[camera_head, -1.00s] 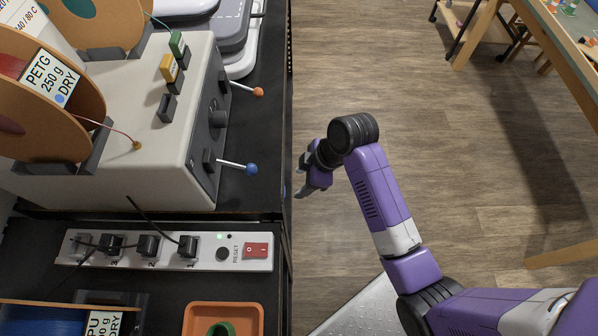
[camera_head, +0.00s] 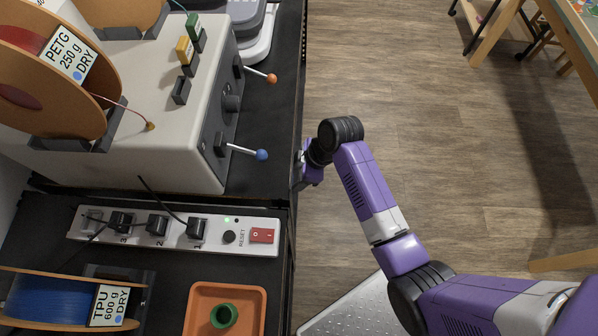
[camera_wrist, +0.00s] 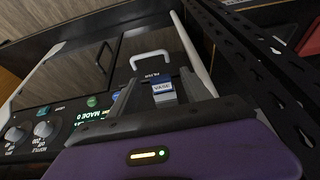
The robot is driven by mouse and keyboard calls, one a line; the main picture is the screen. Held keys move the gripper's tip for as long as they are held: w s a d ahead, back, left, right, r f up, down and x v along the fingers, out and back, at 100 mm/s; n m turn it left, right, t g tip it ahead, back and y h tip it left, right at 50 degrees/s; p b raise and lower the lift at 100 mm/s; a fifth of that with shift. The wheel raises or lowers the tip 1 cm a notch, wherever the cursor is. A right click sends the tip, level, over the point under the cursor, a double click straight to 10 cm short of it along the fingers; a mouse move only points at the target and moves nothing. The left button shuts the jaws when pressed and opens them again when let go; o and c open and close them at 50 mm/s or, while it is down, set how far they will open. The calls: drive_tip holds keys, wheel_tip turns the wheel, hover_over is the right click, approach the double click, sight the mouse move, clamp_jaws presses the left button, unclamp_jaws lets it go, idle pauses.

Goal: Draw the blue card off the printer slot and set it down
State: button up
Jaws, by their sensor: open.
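In the wrist view a small blue and white card (camera_wrist: 163,91) with lettering like "VASE" stands between the fingers of my gripper (camera_wrist: 160,88). The fingers are open, one on each side of the card, and whether either touches it is unclear. The printer front (camera_wrist: 62,77) lies behind it; the slot under the card is hidden by the gripper. In the head view my gripper (camera_head: 304,172) is at the shelf's right edge, mostly hidden by my wrist. The card does not show there.
The printer front has knobs (camera_wrist: 44,129), a lit display and a white handle (camera_wrist: 150,55). A dark perforated post (camera_wrist: 245,55) stands close on the right. On the shelf are a beige box (camera_head: 150,130) with levers, a power strip (camera_head: 180,232) and an orange tray (camera_head: 252,290).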

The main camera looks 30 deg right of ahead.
clamp_jaws()
drive_tip(key=shift+s+d+p, duration=0.35)
drive_tip(key=shift+s+d, duration=0.2)
drive_tip(key=shift+d, duration=0.25)
drive_tip(key=shift+s+d+p, duration=0.35)
drive_tip(key=shift+s+d, duration=0.2)
drive_tip(key=shift+d, duration=0.2)
idle(0.4)
